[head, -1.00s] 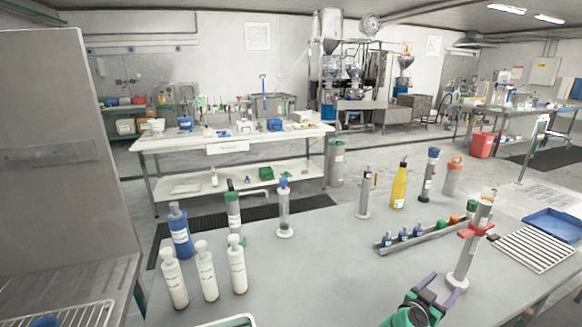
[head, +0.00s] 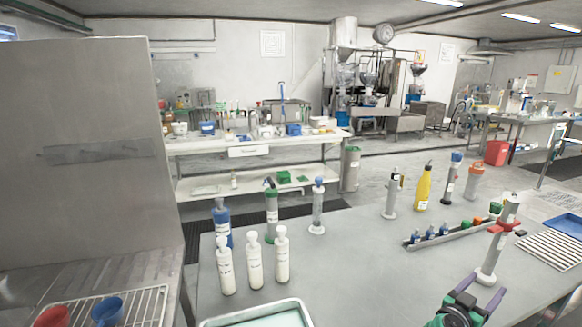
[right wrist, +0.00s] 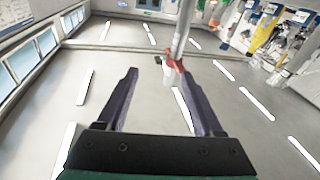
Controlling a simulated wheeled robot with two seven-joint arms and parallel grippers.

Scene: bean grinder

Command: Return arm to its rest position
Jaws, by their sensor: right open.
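My right gripper (head: 482,284) is at the bottom right of the head view, over the near part of the grey table (head: 370,285). In the right wrist view the red collar (right wrist: 175,64) shows near the right fingertip; I cannot tell the gap there. My left gripper is not in view.
White-capped bottles (head: 254,262) and a blue bottle (head: 222,222) stand on the table's left. A yellow bottle (head: 424,187) and a rack of small vials (head: 448,234) are farther right. A metal tray (head: 255,314) lies at the near edge. The table's middle is mostly clear.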

